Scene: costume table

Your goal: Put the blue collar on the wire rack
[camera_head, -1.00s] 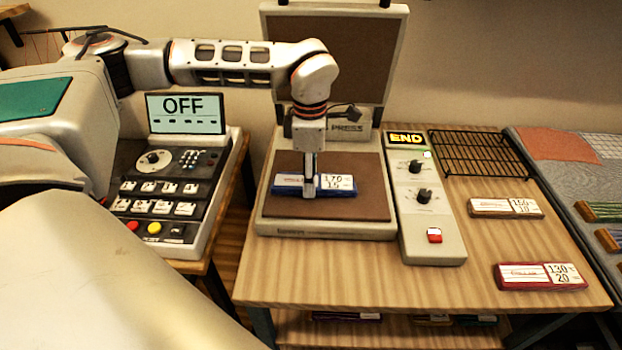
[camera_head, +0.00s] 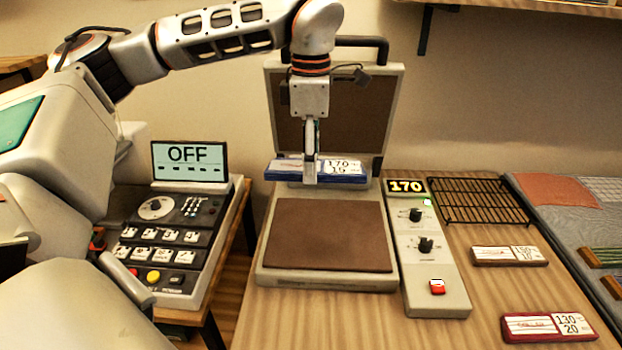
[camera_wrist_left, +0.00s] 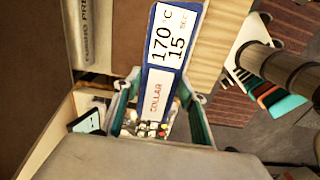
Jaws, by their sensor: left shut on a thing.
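The blue collar (camera_head: 343,171) is a flat blue piece with a white label reading 170 and 15. My left gripper (camera_head: 310,178) is shut on it and holds it above the back part of the open press (camera_head: 330,235). In the left wrist view the collar (camera_wrist_left: 163,65) lies between the two fingers (camera_wrist_left: 158,122), and its label also reads COLLAR. The black wire rack (camera_head: 480,201) stands empty on the table, right of the press's control panel. My right gripper is not in view.
The press lid (camera_head: 340,110) stands open behind the collar. The control panel (camera_head: 425,250) shows 170. A brown piece (camera_head: 509,256) and a red piece (camera_head: 549,327) lie in front of the rack. A keypad unit (camera_head: 165,240) reading OFF stands at left.

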